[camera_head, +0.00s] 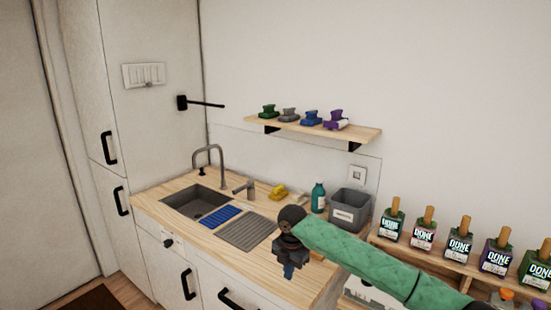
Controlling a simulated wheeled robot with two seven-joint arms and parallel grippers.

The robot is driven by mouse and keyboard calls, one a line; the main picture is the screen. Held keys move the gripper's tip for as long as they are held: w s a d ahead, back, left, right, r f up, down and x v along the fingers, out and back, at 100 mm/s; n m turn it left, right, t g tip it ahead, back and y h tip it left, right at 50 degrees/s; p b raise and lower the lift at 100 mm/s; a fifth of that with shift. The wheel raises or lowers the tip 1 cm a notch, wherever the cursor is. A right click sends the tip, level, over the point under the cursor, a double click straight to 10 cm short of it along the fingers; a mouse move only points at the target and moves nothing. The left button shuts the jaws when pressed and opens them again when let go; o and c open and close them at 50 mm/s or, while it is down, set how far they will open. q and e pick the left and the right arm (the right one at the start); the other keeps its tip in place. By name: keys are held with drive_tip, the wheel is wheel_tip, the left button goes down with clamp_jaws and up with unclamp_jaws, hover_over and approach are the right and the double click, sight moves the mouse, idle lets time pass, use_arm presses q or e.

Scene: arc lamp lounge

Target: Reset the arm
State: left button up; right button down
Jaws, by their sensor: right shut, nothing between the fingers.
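My right gripper (289,270) hangs at the end of my green-sleeved right arm, which comes in from the lower right. It points down over the front right part of the wooden counter (262,274) and is shut with nothing in it. How far its tips are above the counter I cannot tell. My left gripper and left arm are not in view.
The counter holds a sink (198,201), a blue mat (220,216), a yellow item (278,191), a teal bottle (318,197) and a grey bin (350,209). A wall shelf (365,134) is above. Several labelled bottles (459,240) stand on a rack behind my right arm.

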drive_tip(key=s+a+f+m+t+y, duration=0.1)
drive_tip(key=s+f+m, duration=0.25)
drive_tip(key=s, duration=0.35)
drive_tip(key=s+a+f+m+y, duration=0.1)
drive_tip(key=s+a+f+m, duration=0.2)
drive_tip(key=s, duration=0.4)
drive_tip(key=s+f+m+t+y, duration=0.1)
drive_tip(key=s+f+m+y, duration=0.1)
drive_tip(key=s+f+m, duration=0.4)
drive_tip(key=s+d+f+m+t+h, duration=0.1)
drive_tip(key=s+d+f+m+h, duration=0.1)
drive_tip(key=s+d+m, duration=0.75)
drive_tip(key=s+d+f+m+t+h, duration=0.15)
drive_tip(key=s+d+m, duration=0.25)
drive_tip(key=s+d, duration=1)
drive_tip(key=a+f+g, duration=0.1)
drive_tip(key=a+f, duration=0.1)
drive_tip(key=f, duration=1)
drive_tip(key=a+f+g, duration=0.1)
drive_tip(key=a+f, duration=0.1)
drive_tip(key=f, duration=1.1)
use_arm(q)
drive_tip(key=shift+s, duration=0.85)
use_arm(e)
drive_tip(key=s+f, duration=0.4)
drive_tip(key=f, duration=0.7)
drive_tip(key=s+f, duration=0.4)
drive_tip(key=f, duration=0.8)
drive_tip(key=shift+g, duration=0.35)
